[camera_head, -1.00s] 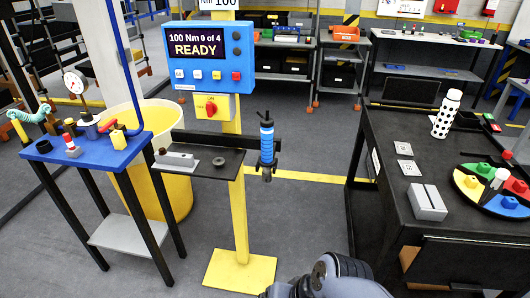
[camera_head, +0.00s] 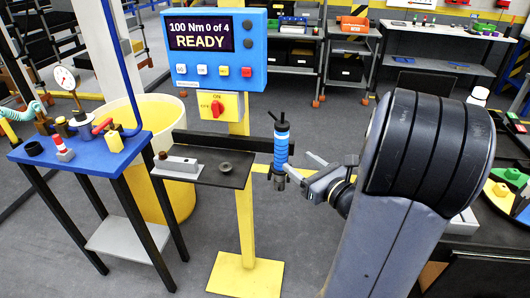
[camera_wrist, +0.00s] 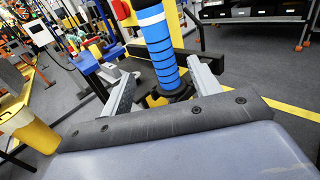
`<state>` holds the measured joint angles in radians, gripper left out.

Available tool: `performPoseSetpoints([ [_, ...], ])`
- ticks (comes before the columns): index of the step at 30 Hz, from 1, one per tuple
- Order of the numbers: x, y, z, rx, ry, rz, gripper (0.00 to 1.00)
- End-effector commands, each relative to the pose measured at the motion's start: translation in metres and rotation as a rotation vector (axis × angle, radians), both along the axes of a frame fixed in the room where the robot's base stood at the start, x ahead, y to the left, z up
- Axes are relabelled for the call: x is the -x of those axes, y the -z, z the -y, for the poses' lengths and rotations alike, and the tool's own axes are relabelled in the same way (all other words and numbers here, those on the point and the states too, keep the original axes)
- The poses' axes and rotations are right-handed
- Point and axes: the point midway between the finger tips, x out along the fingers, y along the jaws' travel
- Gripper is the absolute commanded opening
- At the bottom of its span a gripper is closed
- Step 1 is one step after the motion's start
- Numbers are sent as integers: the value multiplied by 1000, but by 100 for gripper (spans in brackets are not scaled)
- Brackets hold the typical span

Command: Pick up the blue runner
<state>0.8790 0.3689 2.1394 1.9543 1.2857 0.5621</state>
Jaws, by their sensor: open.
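The blue runner (camera_head: 281,147) is an upright blue cylinder with dark bands and a dark top. It hangs at the right end of the dark shelf on the yellow post. My gripper (camera_head: 298,170) comes in from the right at the runner's lower part. In the wrist view the runner (camera_wrist: 157,45) stands between the two grey fingers of my gripper (camera_wrist: 158,80). The fingers are open, with a gap on each side of the runner. My arm hides part of the right-hand table in the head view.
The dark shelf (camera_head: 222,171) holds a grey block and a small dark round part. A control box (camera_head: 213,48) reading READY is above it. A blue table (camera_head: 80,149) with a gauge and fittings stands left, before a yellow bin (camera_head: 158,201). A black table (camera_head: 475,243) is right.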

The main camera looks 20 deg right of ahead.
Motion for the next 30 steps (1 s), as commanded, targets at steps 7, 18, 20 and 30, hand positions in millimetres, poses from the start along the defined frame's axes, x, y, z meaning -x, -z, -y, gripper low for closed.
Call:
performPoseSetpoints([
  [7,-21,-1,5,-25,25,11,59],
  [18,-56,-1,-3,-22,27,11,59],
  [20,-60,-1,-5,-22,26,10,59],
  [30,-101,0,-19,-21,25,10,59],
])
